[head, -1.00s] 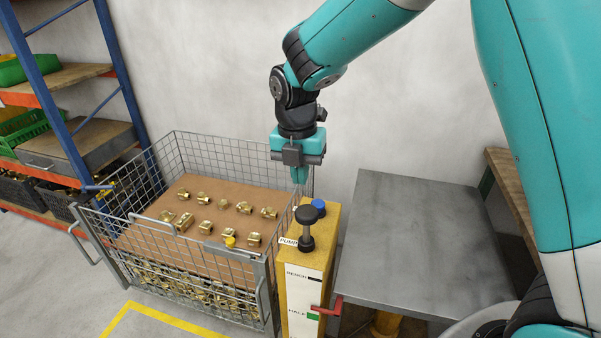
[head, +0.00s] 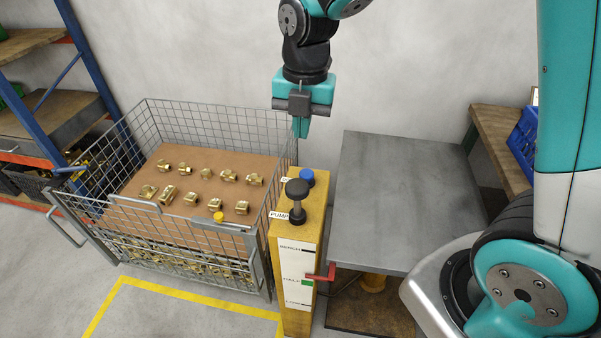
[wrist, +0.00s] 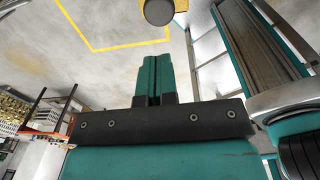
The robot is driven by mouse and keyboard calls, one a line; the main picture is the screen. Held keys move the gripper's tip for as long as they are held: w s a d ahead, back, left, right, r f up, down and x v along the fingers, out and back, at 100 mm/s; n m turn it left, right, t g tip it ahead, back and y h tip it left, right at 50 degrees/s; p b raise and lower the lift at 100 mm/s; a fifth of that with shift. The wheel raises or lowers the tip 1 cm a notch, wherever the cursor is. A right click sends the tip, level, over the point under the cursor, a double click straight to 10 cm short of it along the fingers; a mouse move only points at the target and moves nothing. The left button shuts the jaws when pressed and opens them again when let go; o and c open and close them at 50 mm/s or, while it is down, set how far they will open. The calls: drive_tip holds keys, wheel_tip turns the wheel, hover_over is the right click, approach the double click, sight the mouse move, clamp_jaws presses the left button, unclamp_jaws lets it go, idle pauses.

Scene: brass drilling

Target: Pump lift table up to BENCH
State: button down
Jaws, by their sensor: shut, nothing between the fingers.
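The yellow pump post (head: 314,215) stands between the wire basket and the grey lift table (head: 385,195). It carries a black pump knob (head: 297,188) on a raised stem, a blue button (head: 307,177) and a scale marked BENCH, HALF and a lower label. A green mark shows beside HALF. A red lever (head: 321,274) sticks out from the post's right side. The table top is bare and level. My gripper (head: 300,131) points down, shut and empty, above and slightly behind the knob, apart from it. In the wrist view a dark round knob (wrist: 158,10) shows beyond the shut fingers (wrist: 154,72).
A wire basket (head: 262,262) at left holds a brown board with brass fittings, and more fittings below. A yellow floor line (head: 190,297) runs before it. Shelving (head: 50,110) stands at far left. A wooden bench (head: 497,140) with a blue crate (head: 524,141) is at right.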

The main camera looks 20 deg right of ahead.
sight(300, 185)
drive_tip(key=f+p, duration=0.1)
drive_tip(key=f, duration=0.7)
drive_tip(key=f+p, duration=0.1)
drive_tip(key=f, duration=0.3)
drive_tip(key=shift+s+a+f+p, duration=0.1)
drive_tip(key=shift+a+f+p, duration=0.1)
drive_tip(key=shift+a+p, duration=0.1)
drive_tip(key=shift+f, duration=0.1)
wheel_tip(300, 185, down, 6)
drive_tip(key=b, duration=0.5)
drive_tip(key=shift+f, duration=0.25)
drive_tip(key=shift+s, duration=0.1)
wheel_tip(300, 185, up, 6)
drive_tip(key=p, duration=0.4)
drive_tip(key=shift+d+f, duration=0.1)
drive_tip(key=shift+f, duration=0.15)
wheel_tip(300, 185, up, 9)
drive_tip(key=b, duration=0.2)
drive_tip(key=shift+d, duration=0.3)
